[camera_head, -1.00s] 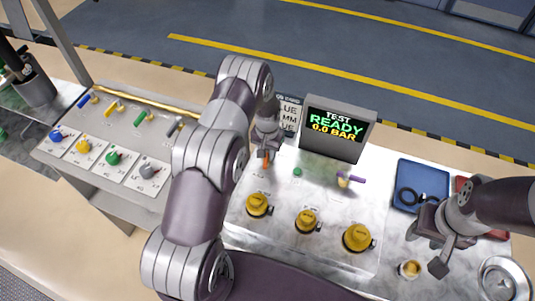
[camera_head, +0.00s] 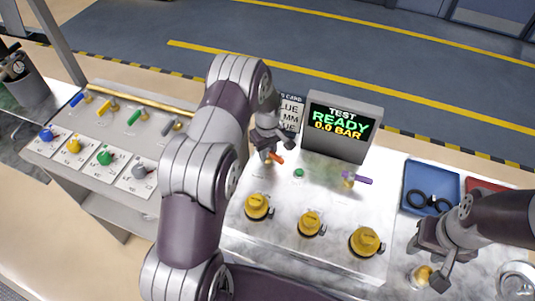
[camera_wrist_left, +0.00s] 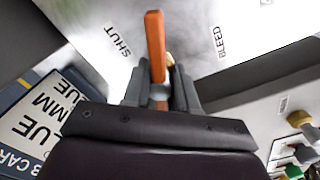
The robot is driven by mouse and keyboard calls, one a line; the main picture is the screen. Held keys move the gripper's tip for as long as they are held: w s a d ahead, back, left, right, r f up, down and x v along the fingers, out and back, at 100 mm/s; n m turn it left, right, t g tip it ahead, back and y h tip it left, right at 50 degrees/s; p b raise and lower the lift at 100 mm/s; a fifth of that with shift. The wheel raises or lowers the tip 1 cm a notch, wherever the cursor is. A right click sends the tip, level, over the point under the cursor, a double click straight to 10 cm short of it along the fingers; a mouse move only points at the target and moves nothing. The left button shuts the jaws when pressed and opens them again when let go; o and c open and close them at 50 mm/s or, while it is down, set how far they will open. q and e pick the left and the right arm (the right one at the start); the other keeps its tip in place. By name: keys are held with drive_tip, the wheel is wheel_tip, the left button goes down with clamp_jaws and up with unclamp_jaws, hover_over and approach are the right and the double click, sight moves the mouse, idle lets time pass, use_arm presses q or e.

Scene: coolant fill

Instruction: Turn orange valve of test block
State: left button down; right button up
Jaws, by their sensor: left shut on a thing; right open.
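The orange valve (camera_head: 276,157) is a small lever on the back left of the pale test block (camera_head: 285,188). My left gripper (camera_head: 265,147) is at it, shut on the lever. In the left wrist view the orange lever (camera_wrist_left: 155,45) stands between the two close fingers (camera_wrist_left: 160,95), its free end showing beyond them. "SHUT" is printed to its left and "BLEED" to its right; the lever points between them. My right gripper (camera_head: 436,266) is open and empty, low over the right side of the bench, close by a small brass fitting (camera_head: 419,276).
The test screen (camera_head: 340,128) reads READY, 0.0 BAR. A green button (camera_head: 299,173) and a purple lever (camera_head: 357,180) sit right of the orange valve. Several yellow caps (camera_head: 310,223) stand in front. A blue tray (camera_head: 431,183) lies at right.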

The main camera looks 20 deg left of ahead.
sight(268, 149)
use_arm(q)
drive_tip(key=shift+w+r+n+b, duration=0.1)
drive_tip(key=shift+n+b, duration=0.55)
drive_tip(key=shift+n, duration=1.55)
drive_tip(key=c, duration=0.9)
unclamp_jaws()
wheel_tip(268, 149, up, 13)
drive_tip(key=b, duration=0.2)
drive_tip(key=shift+b, duration=0.3)
